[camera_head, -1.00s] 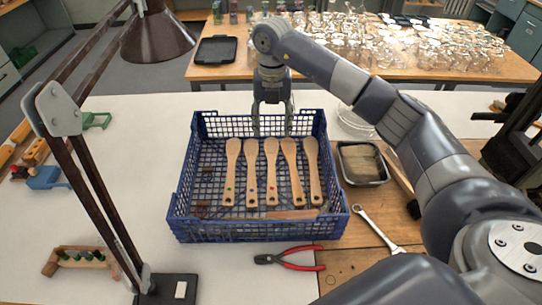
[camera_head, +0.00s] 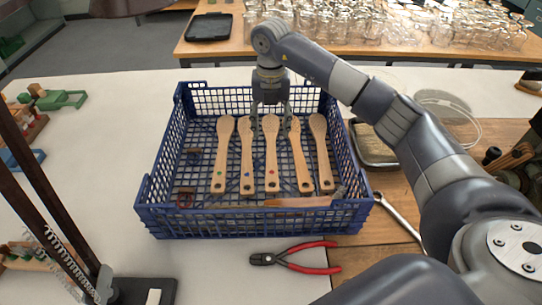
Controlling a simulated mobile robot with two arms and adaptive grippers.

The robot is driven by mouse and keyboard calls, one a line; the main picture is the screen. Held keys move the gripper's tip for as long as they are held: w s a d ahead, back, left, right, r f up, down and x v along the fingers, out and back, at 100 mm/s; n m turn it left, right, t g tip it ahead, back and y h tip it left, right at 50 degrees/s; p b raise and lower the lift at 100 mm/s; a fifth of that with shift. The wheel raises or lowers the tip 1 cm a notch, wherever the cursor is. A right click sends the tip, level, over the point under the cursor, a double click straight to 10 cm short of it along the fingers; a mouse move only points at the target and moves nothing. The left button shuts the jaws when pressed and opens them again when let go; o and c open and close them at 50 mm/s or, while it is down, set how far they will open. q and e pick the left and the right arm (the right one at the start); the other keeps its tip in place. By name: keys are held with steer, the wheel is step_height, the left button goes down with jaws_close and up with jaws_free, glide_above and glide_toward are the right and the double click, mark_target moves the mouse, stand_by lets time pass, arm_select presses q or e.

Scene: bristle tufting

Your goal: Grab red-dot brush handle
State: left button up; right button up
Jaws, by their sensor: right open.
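Several wooden brush handles lie side by side in a blue mesh crate (camera_head: 250,222), wide ends away from me and dotted ends near me. The red-dot brush handle (camera_head: 271,165) is the middle one, with a small red dot on its narrow part. A green-dot handle (camera_head: 221,160) and a blue-dot handle (camera_head: 247,165) lie to its left; two more handles lie to its right. My right gripper (camera_head: 271,122) is open over the wide end of the red-dot handle, one finger on each side of it. Whether the fingers touch it cannot be told. My left gripper is not in view.
Red-handled pliers (camera_head: 310,268) lie in front of the crate. A wrench (camera_head: 400,217) and a dark tray (camera_head: 368,145) are at its right. A lamp base (camera_head: 140,290) stands at front left. Glassware (camera_head: 400,30) crowds the back table.

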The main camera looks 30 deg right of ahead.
steer(key=f, duration=0.2)
glide_above(272, 158)
steer(key=f, duration=0.4)
steer(key=shift+s+a+f, duration=0.15)
steer(key=shift+a+f, duration=0.05)
steer(key=shift+f, duration=0.2)
steer(key=shift+d+f+p, duration=0.15)
steer(key=shift+f+p, duration=0.55)
steer(key=shift+f, duration=1.95)
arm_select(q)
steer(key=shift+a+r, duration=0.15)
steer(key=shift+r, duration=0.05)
arm_select(e)
steer(key=c, duration=1.2)
